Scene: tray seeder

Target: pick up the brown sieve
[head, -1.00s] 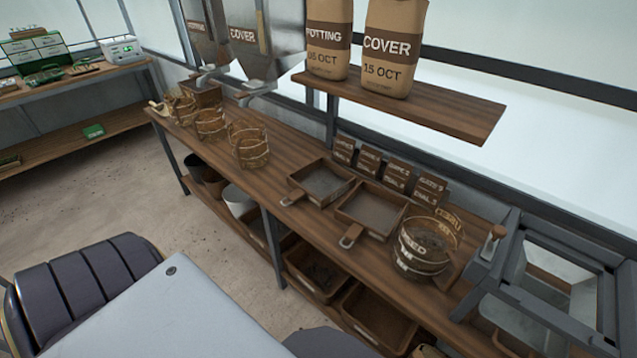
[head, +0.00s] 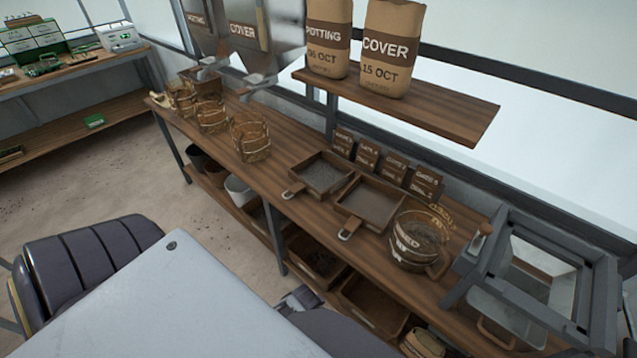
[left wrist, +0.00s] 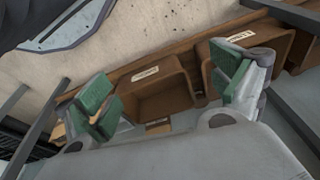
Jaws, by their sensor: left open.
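Two square wooden-framed sieves with short handles lie side by side on the bench. The left one (head: 322,176) has a speckled grey mesh. The right one (head: 371,203) has a plainer brown-grey base, and I cannot tell for sure which is the brown sieve. My left gripper (left wrist: 165,92) is open and empty in the left wrist view, its green-padded fingers spread above brown bins. In the head view a small grey part, likely of this gripper (head: 299,300), shows below the bench front, apart from both sieves. My right gripper is not in view.
Small labelled packets (head: 397,168) stand behind the sieves. A basket (head: 418,240) is close on the right, beside a grey frame (head: 545,265). More baskets (head: 250,137) stand left. A shelf (head: 410,105) with paper bags overhangs the back.

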